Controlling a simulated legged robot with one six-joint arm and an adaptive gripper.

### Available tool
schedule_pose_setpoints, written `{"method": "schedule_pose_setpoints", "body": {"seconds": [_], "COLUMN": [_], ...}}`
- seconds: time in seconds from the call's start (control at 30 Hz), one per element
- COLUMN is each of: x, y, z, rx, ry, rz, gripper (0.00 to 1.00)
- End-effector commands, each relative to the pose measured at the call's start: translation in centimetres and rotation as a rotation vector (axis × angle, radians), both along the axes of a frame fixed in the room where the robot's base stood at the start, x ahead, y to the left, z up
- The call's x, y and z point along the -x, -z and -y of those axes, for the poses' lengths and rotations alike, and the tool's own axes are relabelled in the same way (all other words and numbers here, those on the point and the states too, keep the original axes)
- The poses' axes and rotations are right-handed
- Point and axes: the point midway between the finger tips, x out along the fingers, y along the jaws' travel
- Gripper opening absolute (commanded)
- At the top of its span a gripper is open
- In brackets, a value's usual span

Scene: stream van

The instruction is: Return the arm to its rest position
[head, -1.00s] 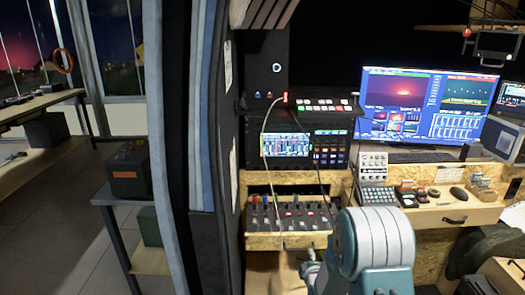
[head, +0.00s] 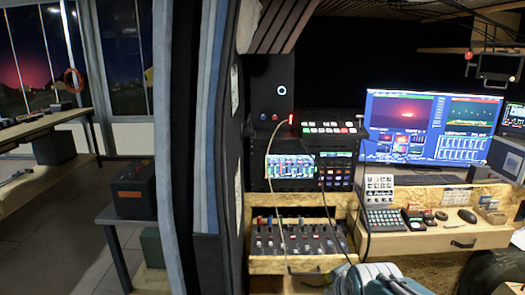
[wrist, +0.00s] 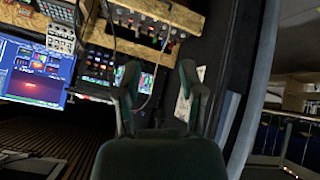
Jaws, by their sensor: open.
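My gripper (wrist: 160,68) shows in the wrist view with its two dark fingers spread apart and nothing held between them. Behind the fingers, in that tilted, upside-down view, are the mixer console and a small lit screen. My arm shows in the head view only as pale rounded links at the bottom edge, right of the middle. The gripper itself cannot be made out clearly in the head view.
A fader console (head: 300,238) in a wooden frame lies ahead, below a rack with a small screen (head: 290,167). A thin cable hangs over the console. A large monitor (head: 425,128) and keypad (head: 383,219) stand on the right desk. A dark curtain (head: 180,150) borders the left.

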Motion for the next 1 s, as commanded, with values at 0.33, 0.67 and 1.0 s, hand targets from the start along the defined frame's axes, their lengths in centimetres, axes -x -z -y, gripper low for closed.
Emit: {"method": "schedule_pose_setpoints", "body": {"seconds": [0.33,0.67,1.0], "x": [12.1,16.0,15.9], "y": [-2.5,-2.4,-2.5], "z": [-0.2,-0.3,-0.3], "rx": [-0.198,-0.253,-0.252], "ry": [0.259,0.352,0.35], "rz": [-0.168,-0.233,-0.232], "gripper": [0.51,0.51,0.51]}}
